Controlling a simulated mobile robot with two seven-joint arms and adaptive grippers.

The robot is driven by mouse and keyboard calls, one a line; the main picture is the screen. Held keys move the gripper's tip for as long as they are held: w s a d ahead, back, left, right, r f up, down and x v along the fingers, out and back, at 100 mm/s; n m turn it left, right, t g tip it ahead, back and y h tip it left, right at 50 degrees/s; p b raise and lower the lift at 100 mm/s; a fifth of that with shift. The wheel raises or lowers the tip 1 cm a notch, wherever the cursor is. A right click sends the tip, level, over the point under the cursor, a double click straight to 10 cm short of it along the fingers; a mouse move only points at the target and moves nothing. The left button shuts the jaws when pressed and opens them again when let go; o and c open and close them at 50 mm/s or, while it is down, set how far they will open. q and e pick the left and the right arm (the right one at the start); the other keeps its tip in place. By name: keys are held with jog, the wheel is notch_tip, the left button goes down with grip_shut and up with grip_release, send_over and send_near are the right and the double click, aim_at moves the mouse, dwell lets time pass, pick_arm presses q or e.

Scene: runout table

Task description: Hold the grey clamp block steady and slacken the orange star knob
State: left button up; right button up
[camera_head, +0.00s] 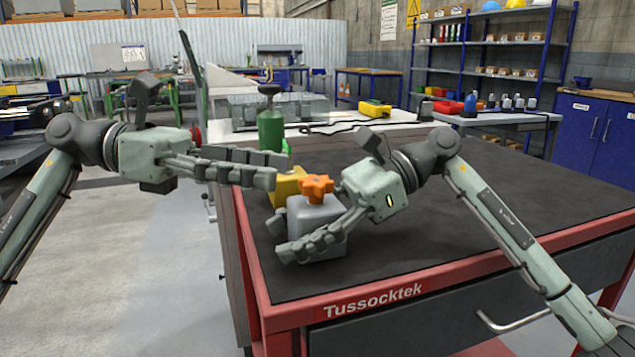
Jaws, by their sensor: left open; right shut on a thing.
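The grey clamp block (309,215) sits near the left edge of the dark-topped table (470,205). The orange star knob (316,187) is on top of the block. My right gripper (292,246) is shut on the grey clamp block, with its fingers across the block's front and lower side. The far finger is mostly hidden behind the block. My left gripper (272,168) is open and empty. Its fingers reach in from the left, a little above and left of the knob, and look apart from it.
A yellow object (286,186) stands just behind the block, with a green bottle-like thing (271,130) behind it. The table has a red rim (440,287) and a drawer handle (512,324) in front. The tabletop right of the block is clear beneath my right arm.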

aim_at(317, 179)
pick_arm(q)
jog(key=w+a+f+t+h, duration=0.1)
jog(key=a+f+t, duration=0.15)
jog(key=a, duration=0.25)
jog(key=d, duration=0.8)
jog(key=w+d, duration=0.1)
jog(key=d, duration=0.2)
jog(key=shift+d+f, duration=0.15)
jog(key=shift+d, duration=0.25)
jog(key=shift+c, duration=0.3)
jog(key=c, duration=1.1)
jog(key=shift+c, duration=0.2)
jog(key=shift+w+n+t, duration=0.1)
jog(key=shift+n+t, duration=0.15)
jog(key=shift+n, duration=0.05)
